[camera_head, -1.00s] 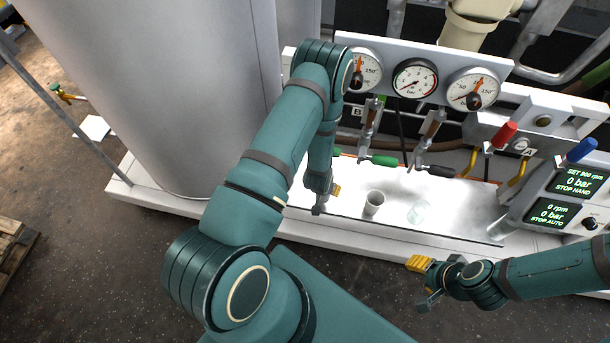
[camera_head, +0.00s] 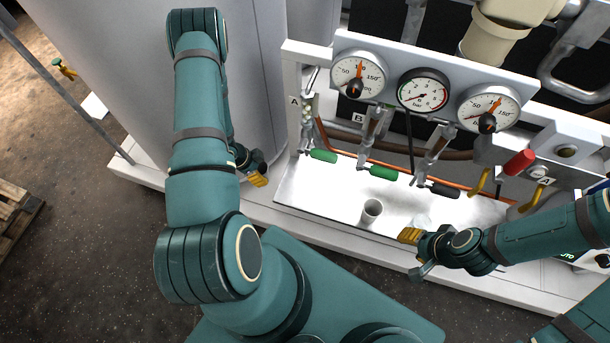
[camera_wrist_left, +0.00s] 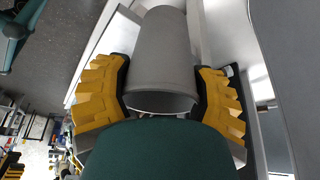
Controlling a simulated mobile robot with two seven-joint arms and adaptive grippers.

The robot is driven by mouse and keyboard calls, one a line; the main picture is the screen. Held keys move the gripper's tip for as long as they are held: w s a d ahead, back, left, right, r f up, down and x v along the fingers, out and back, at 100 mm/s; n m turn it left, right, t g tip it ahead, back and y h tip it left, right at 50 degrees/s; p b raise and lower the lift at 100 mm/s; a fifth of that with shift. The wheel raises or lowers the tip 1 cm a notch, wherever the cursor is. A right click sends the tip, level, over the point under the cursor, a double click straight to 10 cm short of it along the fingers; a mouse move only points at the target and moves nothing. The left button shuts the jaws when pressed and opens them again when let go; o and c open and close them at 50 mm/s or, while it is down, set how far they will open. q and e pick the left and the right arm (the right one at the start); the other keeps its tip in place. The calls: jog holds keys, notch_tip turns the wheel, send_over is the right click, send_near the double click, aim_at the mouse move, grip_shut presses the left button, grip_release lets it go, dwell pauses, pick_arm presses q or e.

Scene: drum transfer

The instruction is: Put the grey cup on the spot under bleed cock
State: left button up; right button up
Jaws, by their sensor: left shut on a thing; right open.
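My left gripper (camera_head: 257,180) is left of the white tray (camera_head: 300,190), beside the big pale tank. In the left wrist view, its yellow fingers (camera_wrist_left: 162,85) are shut on a grey cup (camera_wrist_left: 162,50), one on each side. This held cup cannot be made out in the head view. Another greyish cup (camera_head: 372,211) stands upright on the tray. Cocks with green handles (camera_head: 384,173) and a black handle (camera_head: 443,190) hang above the tray; I cannot tell which is the bleed cock. My right gripper (camera_head: 411,253) is open and empty at the tray's front right.
The pale tank (camera_head: 130,90) stands at the left. Gauges (camera_head: 423,91) sit on a panel above the cocks. The tray's left part is bare.

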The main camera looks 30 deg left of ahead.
pick_arm(q)
jog(key=shift+s+a+m, duration=0.4)
jog(key=shift+s+a, duration=0.3)
jog(key=shift+s, duration=0.05)
jog(key=shift+w+d+f+b, duration=0.55)
jog(key=shift+w+d, duration=1.35)
jog(key=shift+d, duration=0.35)
jog(key=shift+w+d+f+b, duration=0.55)
jog(key=shift+w+d, duration=1.35)
jog(key=shift+d, duration=0.3)
jog(key=shift+w+d+f+b, duration=0.55)
jog(key=shift+w+d, duration=1.35)
jog(key=shift+d, duration=0.35)
pick_arm(e)
jog(key=shift+w+a+f, duration=0.1)
jog(key=shift+w+f, duration=0.35)
jog(key=shift+f, duration=0.4)
jog(key=shift+w+f, duration=0.4)
jog(key=shift+f, duration=0.4)
pick_arm(q)
jog(key=shift+f, duration=0.25)
jog(key=o, duration=1)
jog(key=shift+r, duration=0.1)
pick_arm(e)
jog(key=shift+f, duration=0.1)
